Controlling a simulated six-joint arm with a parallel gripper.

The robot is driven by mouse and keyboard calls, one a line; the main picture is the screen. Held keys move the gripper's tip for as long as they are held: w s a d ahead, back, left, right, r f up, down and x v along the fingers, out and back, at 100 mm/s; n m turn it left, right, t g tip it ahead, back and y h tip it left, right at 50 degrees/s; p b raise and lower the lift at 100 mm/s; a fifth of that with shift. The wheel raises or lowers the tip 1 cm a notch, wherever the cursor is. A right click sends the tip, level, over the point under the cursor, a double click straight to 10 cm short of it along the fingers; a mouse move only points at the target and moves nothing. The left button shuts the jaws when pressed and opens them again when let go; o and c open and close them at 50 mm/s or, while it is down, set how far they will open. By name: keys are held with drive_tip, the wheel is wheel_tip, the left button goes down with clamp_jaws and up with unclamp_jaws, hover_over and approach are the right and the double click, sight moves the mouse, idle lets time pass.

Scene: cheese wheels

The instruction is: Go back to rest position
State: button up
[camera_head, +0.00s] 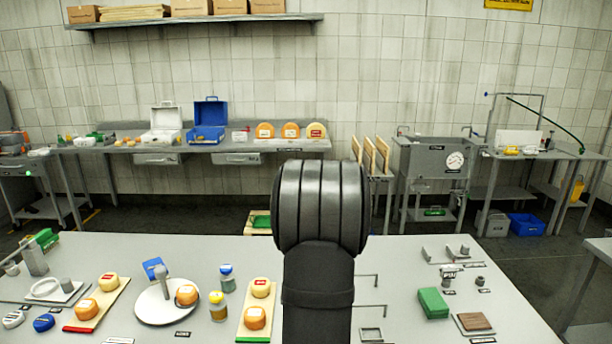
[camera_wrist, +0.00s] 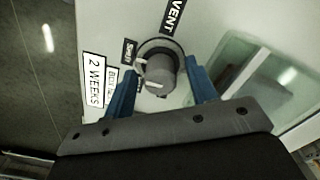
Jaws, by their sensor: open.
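My gripper (camera_wrist: 160,80) shows in the wrist view with its two blue fingers apart. A grey round knob (camera_wrist: 158,76) on a pale panel (camera_wrist: 108,25) lies between and just beyond the fingers. I cannot tell whether either finger touches it. A black label reading VENT (camera_wrist: 175,15) is by the knob, and a white label reading 2 WEEKS (camera_wrist: 94,80) is at its left. In the head view my dark arm stands upright in the middle, and the gripper itself does not show there.
A greenish glass pane (camera_wrist: 225,65) is right of the knob. In the head view, cheese wheels (camera_head: 86,309) on boards, a white round plate (camera_head: 155,312) and jars (camera_head: 218,306) crowd the table's left. A green block (camera_head: 433,303) lies at right.

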drive_tip(key=shift+f, duration=0.25)
wheel_tip(320, 180, up, 17)
wheel_tip(320, 180, down, 17)
drive_tip(key=shift+f, duration=0.15)
drive_tip(key=shift+n, duration=0.5)
drive_tip(key=shift+r+n, duration=0.2)
drive_tip(key=shift+n, duration=1)
drive_tip(key=n, duration=1)
drive_tip(key=shift+d+n, duration=0.1)
drive_tip(key=shift+n, duration=1.9)
